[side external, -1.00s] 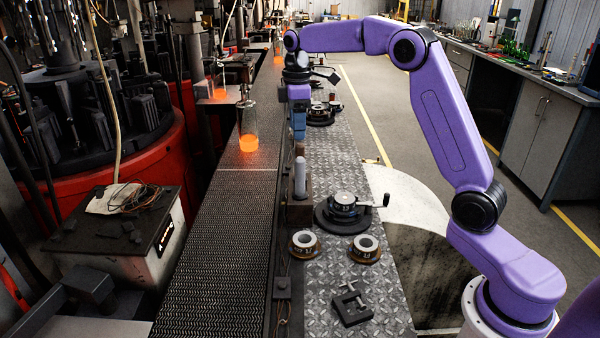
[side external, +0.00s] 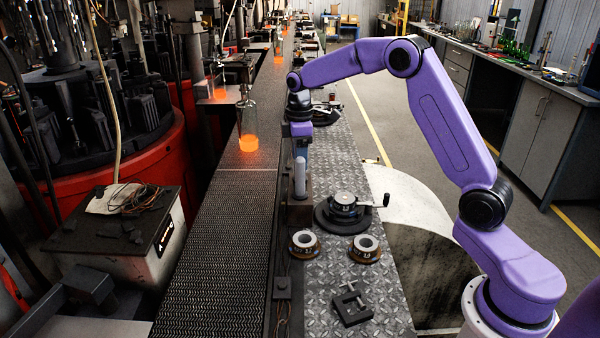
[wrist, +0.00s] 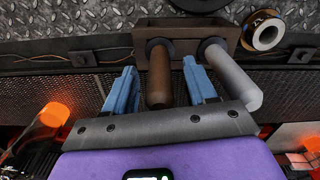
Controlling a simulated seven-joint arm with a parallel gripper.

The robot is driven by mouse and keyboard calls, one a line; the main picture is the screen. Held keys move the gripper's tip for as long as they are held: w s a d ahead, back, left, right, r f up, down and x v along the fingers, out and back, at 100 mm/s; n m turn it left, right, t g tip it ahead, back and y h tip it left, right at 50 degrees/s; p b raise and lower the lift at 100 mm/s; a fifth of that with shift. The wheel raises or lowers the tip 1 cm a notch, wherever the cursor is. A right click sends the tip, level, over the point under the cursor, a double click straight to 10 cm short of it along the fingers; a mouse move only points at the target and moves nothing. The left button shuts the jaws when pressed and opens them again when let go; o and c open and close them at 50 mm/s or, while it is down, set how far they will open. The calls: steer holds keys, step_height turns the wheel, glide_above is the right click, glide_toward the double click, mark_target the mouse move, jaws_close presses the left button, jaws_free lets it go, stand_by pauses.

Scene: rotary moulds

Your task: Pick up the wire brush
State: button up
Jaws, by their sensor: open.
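A dark holder block (side external: 298,208) stands on the metal plate strip beside the conveyor, and it also shows in the wrist view (wrist: 187,30). It holds a brown handle (wrist: 158,80) and a pale grey cylinder (wrist: 235,78), with the grey one also in the side view (side external: 300,180). Which is the wire brush is not certain; the brown handle may be its grip. My gripper (wrist: 159,70) is open, its blue fingers on either side of the brown handle in the wrist view. Contact cannot be told. In the side view my gripper (side external: 300,150) hides the brown handle.
A dark crank turntable (side external: 343,210) and two ring moulds (side external: 304,243) (side external: 365,248) stand nearer the camera, with a small clamp (side external: 350,305) in front. Glowing bottles (side external: 248,130) stand on the conveyor (side external: 225,240) to the left.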

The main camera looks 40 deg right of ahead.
steer(key=shift+c, duration=0.3)
jaws_close()
